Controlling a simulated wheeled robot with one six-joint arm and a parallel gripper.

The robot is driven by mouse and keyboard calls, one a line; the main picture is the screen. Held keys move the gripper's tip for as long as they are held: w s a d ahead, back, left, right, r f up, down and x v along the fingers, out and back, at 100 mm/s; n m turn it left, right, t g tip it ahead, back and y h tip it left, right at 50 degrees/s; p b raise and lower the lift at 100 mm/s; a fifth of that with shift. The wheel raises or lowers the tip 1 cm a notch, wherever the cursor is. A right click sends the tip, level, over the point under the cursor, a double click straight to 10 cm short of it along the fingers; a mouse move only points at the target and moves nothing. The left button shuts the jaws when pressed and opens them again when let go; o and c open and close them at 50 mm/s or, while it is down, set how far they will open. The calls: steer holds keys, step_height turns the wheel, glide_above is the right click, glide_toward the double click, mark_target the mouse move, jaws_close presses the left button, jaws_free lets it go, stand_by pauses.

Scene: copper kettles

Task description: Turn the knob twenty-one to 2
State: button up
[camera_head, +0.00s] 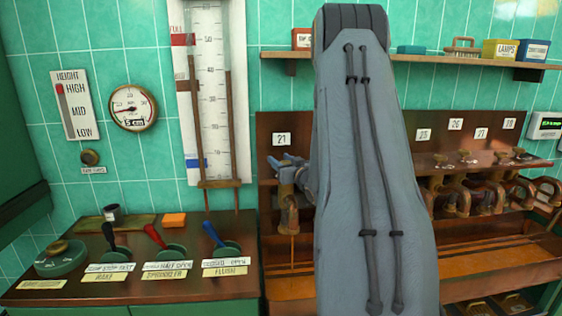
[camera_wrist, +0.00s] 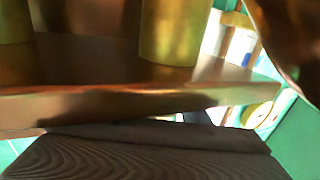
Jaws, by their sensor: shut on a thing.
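The label 21 (camera_head: 282,139) is on the copper panel, left of my raised arm. Below it, my gripper (camera_head: 288,168) is at the top of a brass tap (camera_head: 289,212) and is shut on its knob. The gripper hides most of the knob, so I cannot read its setting. In the wrist view a dark ridged finger pad (camera_wrist: 140,160) lies along the bottom, right against a blurred copper edge (camera_wrist: 130,103). Two brass cylinders show above it, one of them (camera_wrist: 170,30) near the middle.
My arm covers the middle of the panel. To its right are several more labelled taps (camera_head: 490,196) with small knobs. A shelf (camera_head: 440,59) with boxes runs above. At left, a counter (camera_head: 40,290) carries coloured levers, below a tall gauge (camera_head: 213,110) and a round dial (camera_head: 132,108).

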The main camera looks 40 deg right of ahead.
steer(key=shift+a+n+y, duration=0.25)
steer(key=shift+n+y, duration=0.45)
steer(key=shift+y, duration=0.4)
steer(key=shift+a+n+y, duration=0.2)
steer(key=shift+n+y, duration=0.5)
steer(key=shift+y, duration=0.4)
steer(key=shift+a+n+y, duration=0.25)
steer(key=shift+n+y, duration=0.45)
steer(key=shift+y, duration=0.4)
steer(key=o, duration=1.1)
steer(key=shift+c, duration=0.2)
step_height(320, 180, up, 10)
steer(key=b, duration=0.2)
